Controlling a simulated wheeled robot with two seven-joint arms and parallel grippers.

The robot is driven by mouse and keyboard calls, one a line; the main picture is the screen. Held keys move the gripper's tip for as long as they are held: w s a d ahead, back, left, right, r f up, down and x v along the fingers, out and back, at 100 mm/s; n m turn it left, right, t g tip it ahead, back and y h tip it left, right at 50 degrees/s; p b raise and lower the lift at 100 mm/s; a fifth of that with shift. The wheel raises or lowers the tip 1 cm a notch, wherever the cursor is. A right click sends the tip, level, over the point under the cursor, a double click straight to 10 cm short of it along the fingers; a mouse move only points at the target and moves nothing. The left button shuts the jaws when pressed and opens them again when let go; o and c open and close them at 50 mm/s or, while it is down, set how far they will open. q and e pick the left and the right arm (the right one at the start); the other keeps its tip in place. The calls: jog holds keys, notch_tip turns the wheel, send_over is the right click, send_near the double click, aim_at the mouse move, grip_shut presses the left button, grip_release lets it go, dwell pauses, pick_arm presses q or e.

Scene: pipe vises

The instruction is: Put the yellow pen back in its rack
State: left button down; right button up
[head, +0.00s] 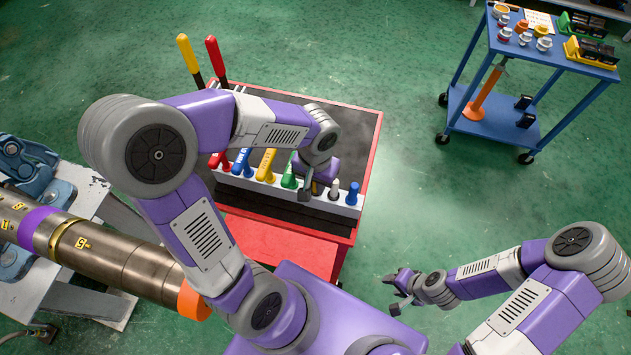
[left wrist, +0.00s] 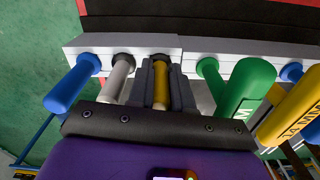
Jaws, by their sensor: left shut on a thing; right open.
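The yellow pen (left wrist: 161,85) is between the fingers of my left gripper (left wrist: 162,92), which is shut on it. In the left wrist view the pen lines up with the white rack (left wrist: 90,42), between a white pen (left wrist: 118,75) and a green one (left wrist: 209,72). How deep it sits in the rack is hidden. In the head view my left gripper (head: 305,190) is at the rack (head: 237,182), and the held pen cannot be made out there. My right gripper (head: 394,294) is open and empty, over the floor at the lower right.
The rack stands on a red cart (head: 272,248) with a dark top (head: 350,128). Larger blue, green and yellow handles (head: 266,164) stand in it. Two tall handles (head: 213,58) rise at the cart's back left. A blue trolley (head: 500,120) is far right; a metal pipe (head: 110,255) lies left.

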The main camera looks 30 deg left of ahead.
pick_arm(q)
jog(key=c, duration=1)
grip_release()
jog(key=shift+o, duration=0.2)
notch_tip(320, 180, up, 8)
jog(key=p, duration=0.2)
jog(key=shift+f+p, duration=0.25)
jog(key=shift+p, duration=0.1)
